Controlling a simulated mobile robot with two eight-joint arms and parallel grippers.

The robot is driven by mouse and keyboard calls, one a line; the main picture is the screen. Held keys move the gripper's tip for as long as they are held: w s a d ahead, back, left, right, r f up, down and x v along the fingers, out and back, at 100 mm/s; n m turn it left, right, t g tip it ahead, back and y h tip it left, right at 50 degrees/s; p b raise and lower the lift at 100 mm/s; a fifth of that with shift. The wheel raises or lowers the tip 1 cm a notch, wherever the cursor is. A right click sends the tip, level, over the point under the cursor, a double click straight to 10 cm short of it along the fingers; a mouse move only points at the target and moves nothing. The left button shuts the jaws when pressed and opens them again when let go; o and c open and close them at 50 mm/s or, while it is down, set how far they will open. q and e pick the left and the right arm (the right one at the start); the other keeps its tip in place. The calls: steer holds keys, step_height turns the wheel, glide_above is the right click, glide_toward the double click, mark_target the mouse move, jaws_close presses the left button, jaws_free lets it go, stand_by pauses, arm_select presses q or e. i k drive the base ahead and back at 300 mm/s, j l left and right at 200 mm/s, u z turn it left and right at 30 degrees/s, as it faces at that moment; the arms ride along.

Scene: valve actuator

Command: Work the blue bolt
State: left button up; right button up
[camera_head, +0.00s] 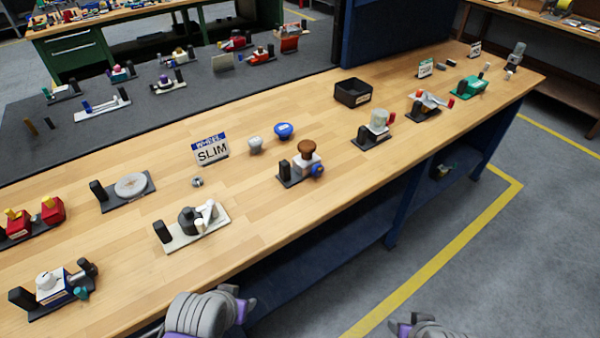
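A small round blue part (318,170), likely the blue bolt, sits on the front right side of a small valve unit. The unit has a white body (306,163), a brown knob on top (306,147) and a dark base plate (287,181) with a black post. It stands upright near the table's front edge. My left gripper (243,298) is at the bottom, in front of the table edge and well away from the unit. My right gripper (402,324) is low at the bottom edge, partly cut off. Neither touches the unit; their finger gaps are unclear.
The wooden table (245,215) carries several other valve units. A loose blue knob (284,131), a grey knob (255,145) and a SLIM sign (210,150) stand behind the unit. A black bin (352,93) is farther back. Bare wood lies left of the unit.

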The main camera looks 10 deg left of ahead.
mark_target(318, 169)
steer(key=i+l+u, duration=0.1)
steer(key=u, duration=1.55)
steer(key=l+u, duration=0.4)
steer(key=k+l+u, duration=0.1)
steer(key=u, duration=0.3)
steer(key=k+l+u, duration=0.15)
steer(key=l+u, duration=0.15)
steer(key=u, duration=0.15)
steer(key=k+l+u, duration=0.75)
steer(key=k+l, duration=0.3)
steer(key=k, duration=0.15)
steer(key=k+l+u, duration=0.15)
steer(key=k+l, duration=0.35)
steer(key=l, duration=0.2)
steer(key=k+l, duration=0.1)
steer(key=l, duration=0.45)
